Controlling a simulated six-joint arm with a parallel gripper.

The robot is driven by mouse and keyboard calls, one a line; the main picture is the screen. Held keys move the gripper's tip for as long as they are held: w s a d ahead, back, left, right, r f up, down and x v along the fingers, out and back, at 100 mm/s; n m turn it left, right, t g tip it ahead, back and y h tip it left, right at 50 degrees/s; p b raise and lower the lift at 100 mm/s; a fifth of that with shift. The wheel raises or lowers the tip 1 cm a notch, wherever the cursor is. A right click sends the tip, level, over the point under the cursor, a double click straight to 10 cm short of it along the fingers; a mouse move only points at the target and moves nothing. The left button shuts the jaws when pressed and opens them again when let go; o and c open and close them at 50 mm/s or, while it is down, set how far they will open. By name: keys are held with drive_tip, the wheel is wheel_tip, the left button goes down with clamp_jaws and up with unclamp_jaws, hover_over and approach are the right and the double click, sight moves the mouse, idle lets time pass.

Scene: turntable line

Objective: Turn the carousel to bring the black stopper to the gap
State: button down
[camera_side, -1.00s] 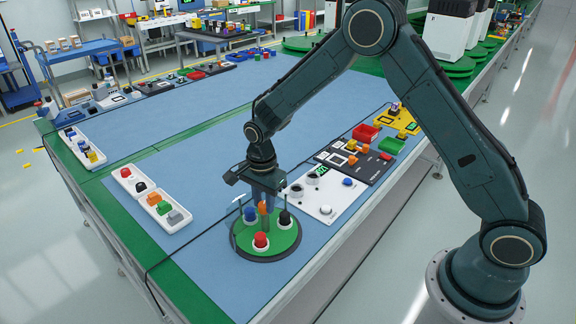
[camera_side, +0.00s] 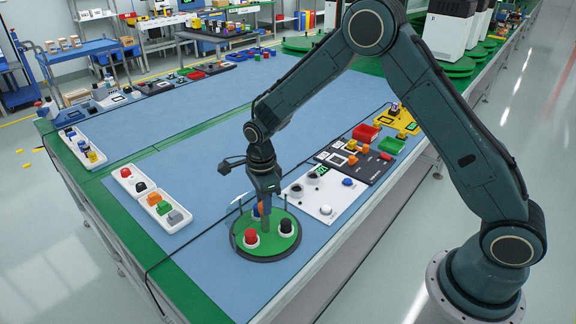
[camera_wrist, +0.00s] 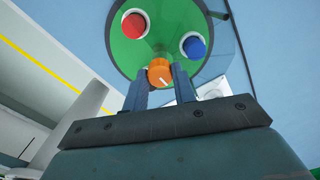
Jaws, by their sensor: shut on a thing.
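The carousel (camera_side: 268,247) is a round green disc with a dark rim, near the front of the blue table. On it, the black stopper (camera_side: 286,226) sits front right and the red stopper (camera_side: 251,235) front left. A blue stopper (camera_side: 256,210) is partly hidden behind my gripper (camera_side: 264,212). The wrist view shows the red stopper (camera_wrist: 134,25) and the blue stopper (camera_wrist: 194,46), but not the black one. My gripper (camera_wrist: 160,82) points down and is shut on the orange centre knob (camera_wrist: 159,71). A clear curved guard shows in the wrist view; I cannot make out its gap.
A white panel (camera_side: 322,211) with a blue button lies right of the carousel. White trays (camera_side: 173,221) with coloured pieces stand to the left. A dark cable runs near the table's front-left edge. The blue table middle (camera_side: 200,160) is clear.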

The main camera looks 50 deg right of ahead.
drive_tip(key=shift+r+m, duration=0.1)
drive_tip(key=shift+m, duration=3.1)
drive_tip(key=c, duration=1.1)
unclamp_jaws()
wheel_tip(320, 180, up, 14)
drive_tip(key=shift+f, duration=0.1)
